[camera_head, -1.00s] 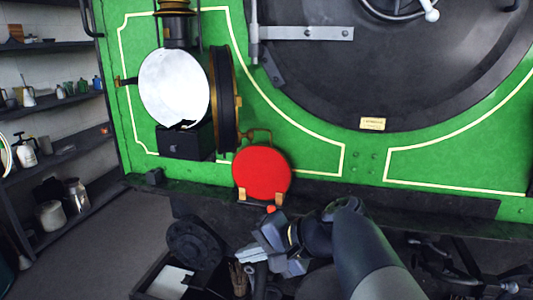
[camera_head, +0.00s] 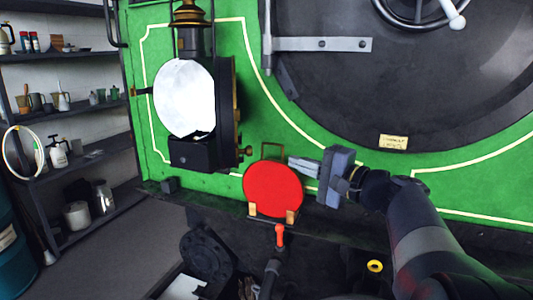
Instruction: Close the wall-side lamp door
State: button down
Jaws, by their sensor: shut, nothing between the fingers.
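The wall-side lamp (camera_head: 192,153) is mounted on the green front at left, with a dark box body and a brass-topped chimney. Its large white round face (camera_head: 184,98) is turned toward me. A dark, brass-edged part, which looks like the lamp door (camera_head: 227,105), stands almost edge-on along the right of the face. I cannot tell its exact angle. My gripper (camera_head: 291,161) is shut and empty, its fingers pointing left. It is right of and below the lamp, by the upper right edge of the red disc. It appears clear of the lamp.
A red disc (camera_head: 272,188) stands on the ledge below the lamp, left of my gripper. A red-tipped lever (camera_head: 280,236) rises in front of it. The big round black door (camera_head: 400,85) is at right. Shelves (camera_head: 75,143) line the left wall.

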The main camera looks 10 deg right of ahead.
jog(key=w+a+p, duration=0.2)
jog(key=w+a, duration=0.2)
jog(key=a, duration=0.2)
jog(key=shift+a+r, duration=0.2)
jog(key=shift+a, duration=0.05)
